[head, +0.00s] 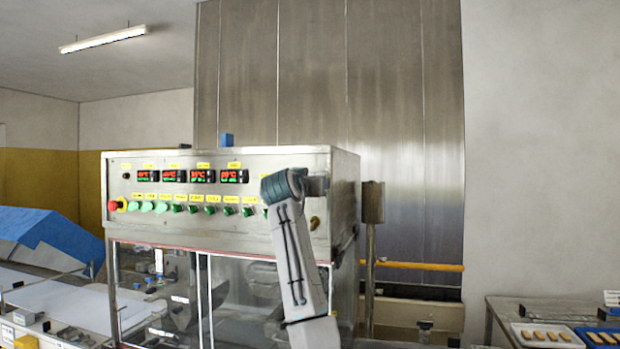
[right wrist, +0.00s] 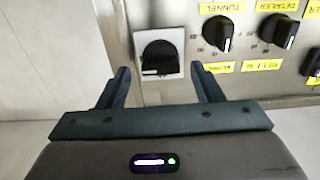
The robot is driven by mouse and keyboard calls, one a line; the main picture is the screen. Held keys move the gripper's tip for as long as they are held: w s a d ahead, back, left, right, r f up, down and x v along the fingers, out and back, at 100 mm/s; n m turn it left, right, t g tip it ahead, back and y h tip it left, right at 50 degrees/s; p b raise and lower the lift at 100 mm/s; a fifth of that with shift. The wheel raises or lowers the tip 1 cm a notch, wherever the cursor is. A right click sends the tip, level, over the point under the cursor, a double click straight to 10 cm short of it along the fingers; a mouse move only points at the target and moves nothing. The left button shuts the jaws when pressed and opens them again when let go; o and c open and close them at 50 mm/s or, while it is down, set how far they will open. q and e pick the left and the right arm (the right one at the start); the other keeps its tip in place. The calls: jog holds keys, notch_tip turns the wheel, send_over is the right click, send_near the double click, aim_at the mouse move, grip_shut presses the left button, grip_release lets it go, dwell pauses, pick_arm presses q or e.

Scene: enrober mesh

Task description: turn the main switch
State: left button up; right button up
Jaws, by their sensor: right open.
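The main switch (right wrist: 158,57), which I take to be the large black rotary knob on a pale square plate, shows in the right wrist view. A pale mark shows at its lower edge. My right gripper (right wrist: 161,70) is open, its two dark fingers pointing at the panel on either side of the switch's lower part. Nothing is held, and I cannot tell how far the fingertips are from the panel. In the head view my right arm (head: 298,255) covers the right end of the control panel (head: 190,222), and I cannot make out the switch there. My left gripper is not in view.
Smaller black knobs, among them the tunnel knob (right wrist: 218,34) and the detailer knob (right wrist: 278,30), sit right of the switch. A red emergency button (head: 113,205) is at the panel's left end. A tray of bars (head: 546,336) stands at the lower right.

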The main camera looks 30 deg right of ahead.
jog(key=shift+w+d+f, duration=0.1)
jog(key=shift+w+d, duration=0.05)
jog(key=shift+w, duration=0.1)
jog(key=c, duration=1)
jog(key=shift+w+f+n+p, duration=0.1)
jog(key=shift+n+p, duration=1.3)
jog(key=shift+n, duration=7.6)
